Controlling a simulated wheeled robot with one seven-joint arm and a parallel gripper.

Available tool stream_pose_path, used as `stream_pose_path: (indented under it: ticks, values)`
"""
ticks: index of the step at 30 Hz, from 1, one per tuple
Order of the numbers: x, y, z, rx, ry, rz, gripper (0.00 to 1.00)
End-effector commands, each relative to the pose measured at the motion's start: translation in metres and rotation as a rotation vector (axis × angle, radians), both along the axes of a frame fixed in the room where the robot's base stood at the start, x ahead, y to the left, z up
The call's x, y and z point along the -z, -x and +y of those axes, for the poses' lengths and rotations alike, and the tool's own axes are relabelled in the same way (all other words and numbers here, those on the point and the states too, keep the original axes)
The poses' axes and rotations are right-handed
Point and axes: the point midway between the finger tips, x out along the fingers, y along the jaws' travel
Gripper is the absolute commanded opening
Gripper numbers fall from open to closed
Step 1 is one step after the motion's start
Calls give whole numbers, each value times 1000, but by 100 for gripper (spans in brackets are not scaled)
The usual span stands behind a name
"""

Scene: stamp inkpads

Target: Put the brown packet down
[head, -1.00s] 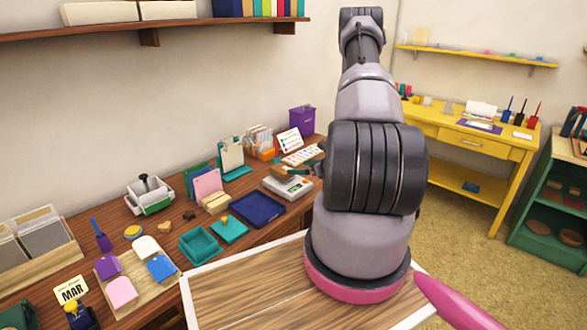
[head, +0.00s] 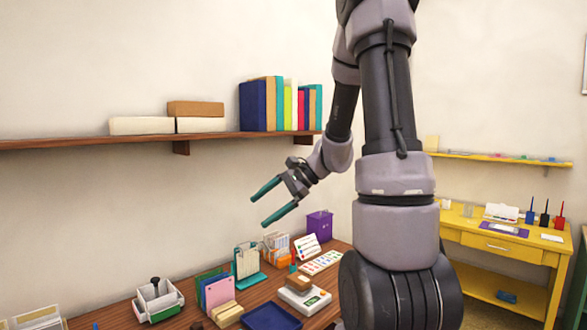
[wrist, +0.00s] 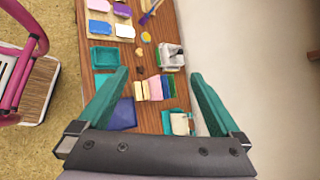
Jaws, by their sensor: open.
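The brown packet (head: 299,282) lies on the white scale (head: 305,301) on the wooden desk. My gripper (head: 258,212) is up in the air above the desk, below the shelf's right end, with its teal fingers apart and nothing between them. The packet is clear of the gripper. In the wrist view my gripper (wrist: 160,75) shows both fingers spread wide over the desk; I cannot make out the packet there.
A blue tray (head: 271,317) lies left of the scale, with card holders and an orange box (head: 277,250) behind. A wall shelf (head: 90,141) with books and boxes is above. A yellow table (head: 500,243) stands at the right.

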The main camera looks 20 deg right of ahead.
Motion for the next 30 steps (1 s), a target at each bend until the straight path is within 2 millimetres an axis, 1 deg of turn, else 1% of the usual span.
stream_pose_path:
  ticks: [1, 3, 6, 8, 9, 12, 15, 18, 21, 24, 30]
  values:
    - [-18, 17, 10, -68, 74, -49, 100]
    - [-35, 41, 17, -153, 179, -103, 100]
    - [-55, 73, 22, -260, 335, -190, 100]
    - [-67, 91, 23, -316, 430, -249, 100]
    - [-74, 103, 22, -349, 494, -289, 100]
    - [-92, 129, 17, -418, 651, -395, 100]
    - [-107, 149, 10, -465, 790, -493, 100]
    - [-119, 163, 3, -491, 895, -570, 100]
    - [-127, 171, -2, -504, 961, -621, 100]
    - [-130, 175, -5, -508, 991, -641, 100]
    - [-130, 175, -5, -509, 995, -643, 100]
